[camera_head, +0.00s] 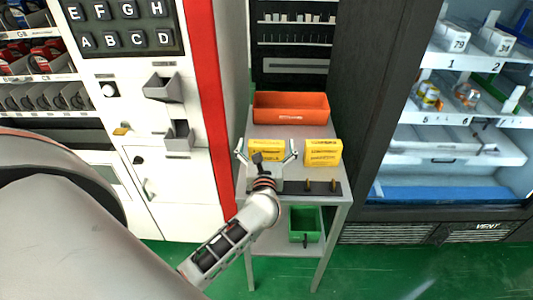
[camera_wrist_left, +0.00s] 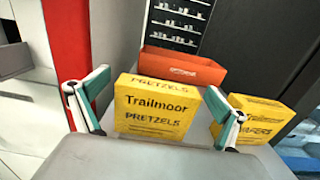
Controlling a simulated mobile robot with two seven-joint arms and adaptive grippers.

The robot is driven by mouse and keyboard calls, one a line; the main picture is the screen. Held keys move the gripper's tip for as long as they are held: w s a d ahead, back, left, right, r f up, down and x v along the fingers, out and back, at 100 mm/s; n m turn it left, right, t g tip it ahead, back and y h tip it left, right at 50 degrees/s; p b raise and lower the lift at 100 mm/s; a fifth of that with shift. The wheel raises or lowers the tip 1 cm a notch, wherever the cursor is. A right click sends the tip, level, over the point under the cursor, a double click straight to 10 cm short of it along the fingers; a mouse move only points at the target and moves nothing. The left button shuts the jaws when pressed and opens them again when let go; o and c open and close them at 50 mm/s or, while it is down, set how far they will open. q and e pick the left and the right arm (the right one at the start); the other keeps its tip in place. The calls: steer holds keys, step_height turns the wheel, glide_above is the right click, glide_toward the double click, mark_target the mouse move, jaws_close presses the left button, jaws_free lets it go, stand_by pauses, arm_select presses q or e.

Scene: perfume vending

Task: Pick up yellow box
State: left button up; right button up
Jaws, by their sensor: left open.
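Two yellow boxes stand side by side on a small grey table (camera_head: 327,131). The left yellow box (camera_head: 262,146) reads "Trailmoor PRETZELS" in the wrist view (camera_wrist_left: 152,112). The right yellow box (camera_head: 323,153) has lettering ending in "AFERS" in the wrist view (camera_wrist_left: 250,117). My left gripper (camera_head: 266,153) is open in front of the left box, its fingers (camera_wrist_left: 154,105) spread to either side of it. I cannot tell whether a finger touches the box. The box's lower edge is partly hidden by the gripper. My right gripper is not in view.
An orange bin (camera_head: 290,107) stands behind the boxes on the table. A dark strip with short pegs (camera_head: 321,187) lies at the front. A green bin (camera_head: 305,224) sits on the lower shelf. A white vending machine (camera_head: 147,190) is close on the left, a dark-framed display case (camera_head: 370,130) on the right.

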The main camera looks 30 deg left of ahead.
arm_select(q)
steer(key=c, duration=1.4)
steer(key=shift+o, duration=0.2)
steer(key=shift+r, duration=0.1)
step_height(320, 180, up, 19)
steer(key=p, duration=0.4)
steer(key=s+d+f+m+t+h, duration=0.1)
steer(key=s+d+f+m+h, duration=0.2)
steer(key=s+d, duration=0.3)
steer(key=s+d+f+m+t+h, duration=0.1)
steer(key=s+d+f+m+h, duration=0.2)
steer(key=s+d+f+h, duration=0.3)
steer(key=shift+s+d+t+h, duration=0.35)
steer(key=shift+s+d, duration=0.3)
steer(key=shift+s, duration=0.4)
